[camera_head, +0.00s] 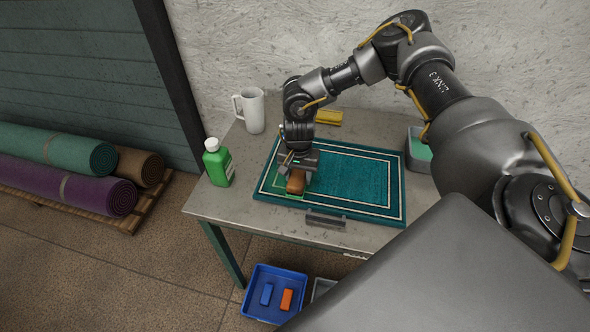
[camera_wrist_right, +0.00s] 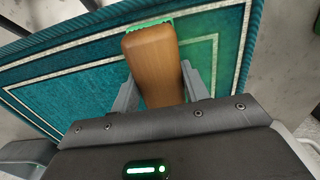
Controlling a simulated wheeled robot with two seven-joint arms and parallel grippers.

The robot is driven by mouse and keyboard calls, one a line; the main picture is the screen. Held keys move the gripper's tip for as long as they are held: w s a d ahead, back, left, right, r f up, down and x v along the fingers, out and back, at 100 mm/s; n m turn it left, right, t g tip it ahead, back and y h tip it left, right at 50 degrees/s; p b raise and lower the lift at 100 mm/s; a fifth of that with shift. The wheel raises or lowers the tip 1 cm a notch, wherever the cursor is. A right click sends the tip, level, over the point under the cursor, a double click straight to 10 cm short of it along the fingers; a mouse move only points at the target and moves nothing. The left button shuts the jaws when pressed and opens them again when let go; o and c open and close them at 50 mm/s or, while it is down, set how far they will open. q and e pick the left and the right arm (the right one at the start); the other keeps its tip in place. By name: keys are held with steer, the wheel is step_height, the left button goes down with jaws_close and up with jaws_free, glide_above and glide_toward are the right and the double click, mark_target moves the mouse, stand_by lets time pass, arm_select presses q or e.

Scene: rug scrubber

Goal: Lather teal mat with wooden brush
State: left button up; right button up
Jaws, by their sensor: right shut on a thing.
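The teal mat (camera_head: 352,183) with white border lines lies flat on the grey table. My right gripper (camera_head: 296,172) is shut on the wooden brush (camera_head: 296,183) over the mat's left part. In the right wrist view the brush's brown wooden body (camera_wrist_right: 152,62) sits between the two fingers (camera_wrist_right: 160,88), with green bristles (camera_wrist_right: 150,25) at its far end. A brighter green patch shows on the mat around the brush. Whether the bristles touch the mat is hard to tell. My left gripper is not in view.
A green bottle (camera_head: 218,163) and a white mug (camera_head: 252,110) stand left of the mat. A yellow item (camera_head: 329,117) lies behind it. A grey container with green contents (camera_head: 418,150) is at the right. A dark bar (camera_head: 326,220) lies at the front edge.

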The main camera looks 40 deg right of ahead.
mark_target(274, 180)
steer(key=shift+w+a+f+b, duration=0.15)
steer(key=shift+w+a+b, duration=0.75)
steer(key=shift+w+a, duration=0.55)
steer(key=shift+w, duration=0.1)
steer(key=shift+w+a+b, duration=0.2)
steer(key=shift+w+b, duration=0.1)
steer(key=shift+b, duration=0.1)
steer(key=shift+w+a+b, duration=0.75)
steer(key=shift+w+a, duration=0.35)
steer(key=shift+s+d, duration=0.3)
steer(key=shift+s+d+p, duration=0.6)
steer(key=shift+s+d, duration=0.6)
steer(key=shift+s, duration=0.05)
